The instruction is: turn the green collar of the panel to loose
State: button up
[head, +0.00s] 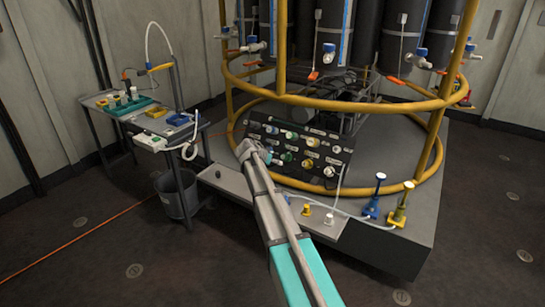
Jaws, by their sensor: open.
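The dark tilted panel (345,158) stands at the front of the rosette base and carries two rows of small fittings. A greenish fitting (287,157), which looks like the green collar, sits in its lower row, left of a yellow one. It is too small to tell how it is turned. My gripper (246,147) is at the panel's left end, left of the green fitting and apart from it in the picture. It is open, with nothing seen in it. My gripper and forearm hide part of the panel's lower left.
A yellow ring rail (350,101) passes above the panel, with uprights beside it. Blue (373,202) and yellow (400,208) valves stand right on the grey plinth. A side table (105,105) and a bucket (178,197) stand left. The front floor is mostly clear.

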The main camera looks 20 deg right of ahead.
jog(key=shift+s+a+r+n+p, duration=0.2)
jog(key=shift+s+r+p, duration=0.2)
jog(key=shift+s, duration=0.15)
jog(key=shift+s+a+r+n+p, duration=0.1)
jog(key=shift+s+a+r+p, duration=0.1)
jog(key=shift+s+r+p, duration=0.3)
jog(key=shift+s+f, duration=0.1)
jog(key=shift+f, duration=0.05)
jog(key=s+a+f+n+g+y, duration=0.25)
jog(key=s+a, duration=0.25)
jog(key=s, duration=0.6)
jog(key=s+a+f+n+g+y, duration=0.1)
jog(key=s+a+f+n+y, duration=0.25)
jog(key=s, duration=0.75)
jog(key=s+a+n+g+y, duration=0.25)
jog(key=s+a, duration=0.45)
jog(key=s, duration=0.5)
notch_tip(320, 180, up, 33)
jog(key=n+p, duration=0.1)
jog(key=p, duration=3.2)
jog(key=shift+r+t, duration=0.15)
jog(key=shift+t, duration=0.15)
jog(key=c, duration=0.6)
jog(key=shift+d, duration=0.1)
